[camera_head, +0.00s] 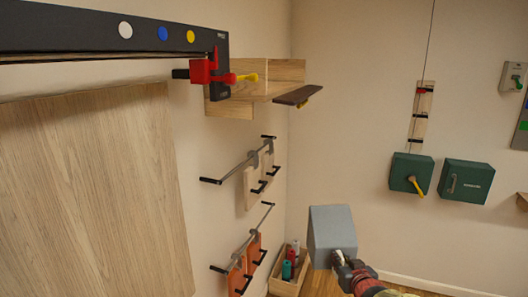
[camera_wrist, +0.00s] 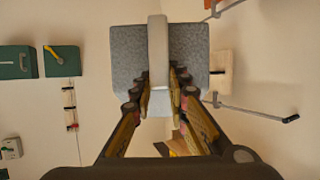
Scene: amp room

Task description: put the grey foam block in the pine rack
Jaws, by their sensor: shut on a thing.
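The grey foam block (camera_head: 329,230) is held up in the air at lower centre right of the head view. My gripper (camera_head: 345,268) is shut on it from below right. In the wrist view the block (camera_wrist: 190,50) is a speckled grey body with a lighter raised bar, and my gripper's fingers (camera_wrist: 162,88) close on either side of that bar. A pale wooden wall shelf (camera_head: 285,72) with an upright back and a dark front ledge is at upper centre, apart from the block. I cannot tell whether this is the pine rack.
A wooden box (camera_head: 286,287) with red and teal items stands on the floor left of the block. Wall rails (camera_head: 240,165) carry pale and orange boards. A red clamp (camera_head: 203,72) sits left of the shelf. Green boxes (camera_head: 411,173) hang on the right wall.

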